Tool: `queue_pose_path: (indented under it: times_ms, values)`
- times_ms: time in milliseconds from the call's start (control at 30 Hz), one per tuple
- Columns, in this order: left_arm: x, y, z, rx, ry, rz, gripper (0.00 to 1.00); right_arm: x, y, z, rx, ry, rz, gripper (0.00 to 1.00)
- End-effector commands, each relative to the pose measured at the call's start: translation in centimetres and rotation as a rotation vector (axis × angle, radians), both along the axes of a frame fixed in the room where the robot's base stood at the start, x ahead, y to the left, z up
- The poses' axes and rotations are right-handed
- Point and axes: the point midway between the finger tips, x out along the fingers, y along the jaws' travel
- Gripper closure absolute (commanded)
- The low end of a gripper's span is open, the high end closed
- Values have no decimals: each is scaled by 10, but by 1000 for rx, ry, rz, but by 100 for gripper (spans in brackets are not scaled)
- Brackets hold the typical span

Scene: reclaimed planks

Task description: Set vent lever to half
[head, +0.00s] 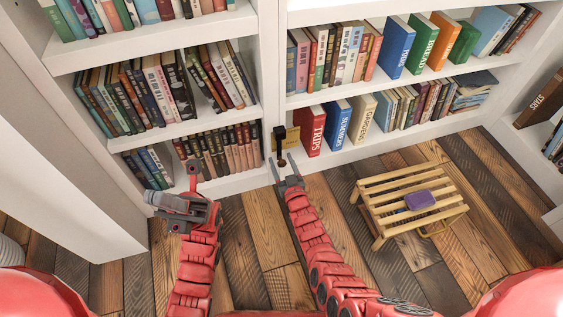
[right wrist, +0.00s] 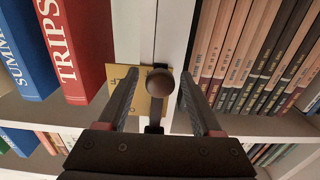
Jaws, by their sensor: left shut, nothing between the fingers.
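The vent lever is dark with a round brown knob (head: 282,162). It stands on the white shelf upright in front of a brass plate (head: 292,138) with small marks. In the right wrist view the knob (right wrist: 160,82) and part of the plate (right wrist: 120,83) show. My right gripper (head: 288,178) is open just in front of the lever. In its wrist view the two fingers lie on either side of the knob, with gaps and no clear contact. My left gripper (head: 193,172) is shut and empty, left of the lever before the lower shelf.
White bookshelves (head: 215,186) full of books surround the lever. A red book (head: 309,132) stands close to its right. A slatted wooden stool (head: 388,184) with a purple object (head: 420,200) on it stands at right. The plank floor (head: 255,225) between is clear.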

Motion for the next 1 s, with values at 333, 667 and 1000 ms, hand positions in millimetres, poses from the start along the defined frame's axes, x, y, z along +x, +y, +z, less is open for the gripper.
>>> queue_pose_path:
  times_ms: [333, 667, 1000]
  values:
    - [0, 0, 0, 1, 2, 1, 100, 0, 0, 0, 0, 0, 0, 98]
    - [0, 0, 0, 1, 2, 1, 100, 0, 0, 0, 0, 0, 0, 100]
    - [0, 0, 0, 1, 2, 1, 100, 0, 0, 0, 0, 0, 1, 100]
